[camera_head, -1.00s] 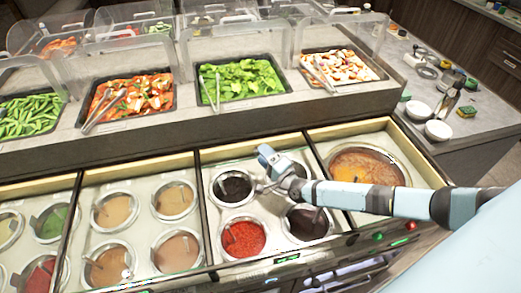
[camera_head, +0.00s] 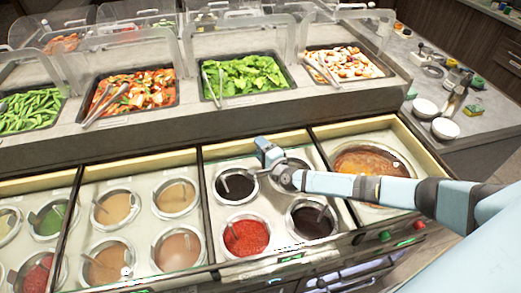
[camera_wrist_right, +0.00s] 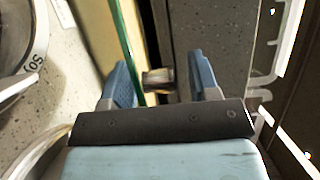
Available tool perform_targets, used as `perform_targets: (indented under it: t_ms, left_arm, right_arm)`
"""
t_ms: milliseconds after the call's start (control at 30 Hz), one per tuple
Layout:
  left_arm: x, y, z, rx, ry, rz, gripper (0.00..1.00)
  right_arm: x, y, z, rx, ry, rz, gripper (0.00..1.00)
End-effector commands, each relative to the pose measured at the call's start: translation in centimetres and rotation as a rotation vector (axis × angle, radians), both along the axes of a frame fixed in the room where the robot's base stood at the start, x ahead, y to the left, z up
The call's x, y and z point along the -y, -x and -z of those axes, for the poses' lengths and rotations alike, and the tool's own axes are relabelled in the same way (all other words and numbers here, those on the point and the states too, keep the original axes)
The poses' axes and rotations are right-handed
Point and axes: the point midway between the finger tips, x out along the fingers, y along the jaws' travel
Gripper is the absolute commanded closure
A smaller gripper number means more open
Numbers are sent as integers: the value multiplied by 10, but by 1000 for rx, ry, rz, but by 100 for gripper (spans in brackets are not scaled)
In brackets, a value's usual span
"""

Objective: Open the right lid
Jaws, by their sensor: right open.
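A clear pane with a green edge (camera_wrist_right: 127,45) runs between the fingers of my right gripper in the right wrist view. A small brown-and-grey knob-like piece (camera_wrist_right: 158,78) also shows between the open blue fingers, and I cannot tell whether they touch it. In the head view my right gripper (camera_head: 268,152) is over the back of the compartment with dark and red sauces, close to its back edge. The lid itself is hard to make out in the head view because it is transparent. My left gripper is not in view.
Round wells hold dark sauce (camera_head: 236,187), red sauce (camera_head: 245,238) and a wide brown soup (camera_head: 366,160). Behind them a raised counter (camera_head: 150,132) carries food trays under clear guards (camera_head: 240,35). White bowls (camera_head: 445,128) stand on the side counter at right.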

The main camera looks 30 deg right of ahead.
Motion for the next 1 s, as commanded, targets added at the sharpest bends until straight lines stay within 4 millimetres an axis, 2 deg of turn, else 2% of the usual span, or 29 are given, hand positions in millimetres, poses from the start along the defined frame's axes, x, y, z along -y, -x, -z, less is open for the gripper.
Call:
perform_targets:
  t_ms: [133, 300, 367, 400, 533, 800, 1000]
  left_arm:
    - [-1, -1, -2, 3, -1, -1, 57]
    - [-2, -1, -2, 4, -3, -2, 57]
    - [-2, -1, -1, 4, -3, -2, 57]
    - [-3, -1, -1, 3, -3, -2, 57]
    - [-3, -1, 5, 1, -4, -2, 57]
    - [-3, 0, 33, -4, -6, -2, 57]
    - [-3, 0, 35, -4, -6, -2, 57]
  right_arm:
    - [0, 0, 0, 0, 0, 0, 45]
    - [0, 0, -1, 1, 0, 0, 84]
    - [0, 0, -1, 2, 0, 0, 98]
    - [0, 0, -1, 2, 0, 0, 100]
    - [0, -5, 0, 6, -1, 0, 100]
    - [7, -39, -1, 11, -3, 1, 100]
    - [11, -46, -4, 7, -1, 1, 100]
